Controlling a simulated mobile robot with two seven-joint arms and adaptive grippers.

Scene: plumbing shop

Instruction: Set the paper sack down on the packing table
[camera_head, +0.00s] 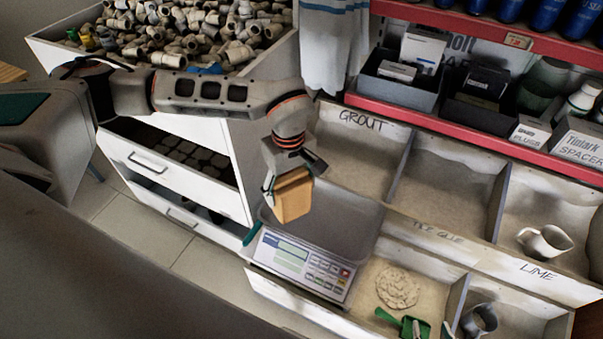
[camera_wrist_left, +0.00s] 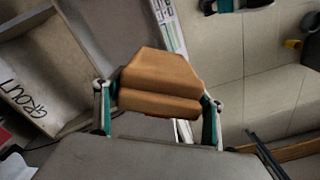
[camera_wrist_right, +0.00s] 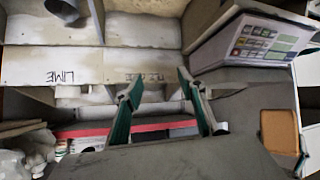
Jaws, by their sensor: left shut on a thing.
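The paper sack (camera_head: 292,195) is a small tan-brown block with a folded top. My left gripper (camera_head: 286,180) is shut on it and holds it over the scale's pan. In the left wrist view the sack (camera_wrist_left: 160,82) sits between the two fingers of the left gripper (camera_wrist_left: 160,105). My right gripper (camera_wrist_right: 160,100) shows in its own wrist view, with its fingers wide apart and nothing between them. I cannot pick out the packing table with certainty in any view.
The scale (camera_head: 300,262) with its keypad stands below the sack. A drawer cabinet (camera_head: 180,170) stands left, holding pipe fittings (camera_head: 190,35).

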